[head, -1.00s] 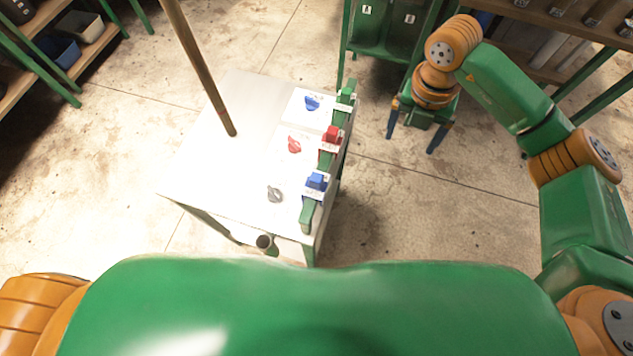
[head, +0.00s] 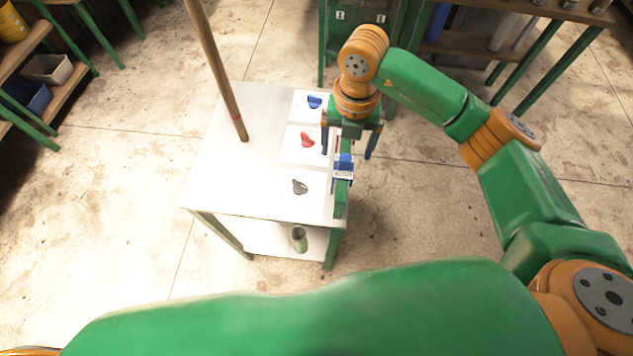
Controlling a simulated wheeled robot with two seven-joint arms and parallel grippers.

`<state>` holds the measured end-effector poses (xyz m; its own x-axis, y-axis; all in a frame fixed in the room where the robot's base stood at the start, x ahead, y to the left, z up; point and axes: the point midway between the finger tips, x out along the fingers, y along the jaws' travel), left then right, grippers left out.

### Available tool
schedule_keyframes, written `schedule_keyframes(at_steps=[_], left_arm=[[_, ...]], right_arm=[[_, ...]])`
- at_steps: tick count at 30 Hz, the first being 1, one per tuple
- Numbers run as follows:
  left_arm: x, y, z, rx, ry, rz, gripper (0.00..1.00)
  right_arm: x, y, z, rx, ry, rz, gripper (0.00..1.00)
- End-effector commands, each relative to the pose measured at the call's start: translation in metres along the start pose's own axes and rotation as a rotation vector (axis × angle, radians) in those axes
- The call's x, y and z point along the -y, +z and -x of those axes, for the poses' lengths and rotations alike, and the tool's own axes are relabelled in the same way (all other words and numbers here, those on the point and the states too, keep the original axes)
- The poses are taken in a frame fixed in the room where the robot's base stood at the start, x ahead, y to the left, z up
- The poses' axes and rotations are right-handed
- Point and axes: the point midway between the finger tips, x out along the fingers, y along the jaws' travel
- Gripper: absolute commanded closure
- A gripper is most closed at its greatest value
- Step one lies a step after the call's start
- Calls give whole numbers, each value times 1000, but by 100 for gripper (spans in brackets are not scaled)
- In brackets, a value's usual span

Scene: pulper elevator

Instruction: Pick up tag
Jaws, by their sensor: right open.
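The white-topped table (head: 225,160) stands in the middle of the head view. A blue block with a white printed tag (head: 343,174) sits on the green rail at its right edge. Just behind it, a red block and its label are almost wholly hidden by my right gripper. My right gripper (head: 347,152) is open and points down over the right edge, one finger on each side of the rail. I cannot tell its height above the rail or whether it touches anything. My left gripper is out of view.
Blue (head: 314,102), red (head: 307,140) and grey (head: 299,187) handle-like pieces lie on the tabletop. A brown pole (head: 217,72) rises from the table. A green cup-like thing (head: 299,239) is on the lower shelf. Shelves stand left and behind; the floor between is clear.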

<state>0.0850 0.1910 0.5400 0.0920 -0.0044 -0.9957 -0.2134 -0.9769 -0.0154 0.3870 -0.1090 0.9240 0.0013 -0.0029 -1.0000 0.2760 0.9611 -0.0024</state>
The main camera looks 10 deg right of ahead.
Motion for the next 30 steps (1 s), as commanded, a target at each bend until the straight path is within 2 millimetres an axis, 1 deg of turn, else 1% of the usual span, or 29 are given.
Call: schedule_keyframes(at_steps=[2,5,8,10,12,13,16,21,23,24,26,27,29,30], left_arm=[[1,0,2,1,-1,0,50],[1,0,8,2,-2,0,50],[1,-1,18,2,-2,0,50],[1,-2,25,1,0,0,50],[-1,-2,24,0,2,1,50],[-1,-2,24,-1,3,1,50],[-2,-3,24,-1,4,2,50],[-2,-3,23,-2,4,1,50],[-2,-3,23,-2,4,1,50],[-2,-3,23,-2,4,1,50],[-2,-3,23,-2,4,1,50],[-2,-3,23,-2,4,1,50],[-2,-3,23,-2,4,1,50],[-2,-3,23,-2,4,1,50]], right_arm=[[0,0,-2,-1,-1,-1,10],[1,-1,-13,-4,-3,-2,10],[1,-2,-29,-6,-3,-2,10],[2,-3,-44,-7,-4,-2,10],[2,-3,-59,-5,-2,-3,10],[1,-2,-64,-3,-2,-2,10],[1,-2,-71,-1,0,0,10],[1,-2,-72,0,0,0,10],[1,-2,-71,0,0,0,26],[1,-2,-71,0,0,0,37],[1,-2,-71,0,0,0,53],[1,-2,-71,0,0,0,64],[1,-2,-71,0,0,0,80],[1,-2,-71,0,0,0,91]])
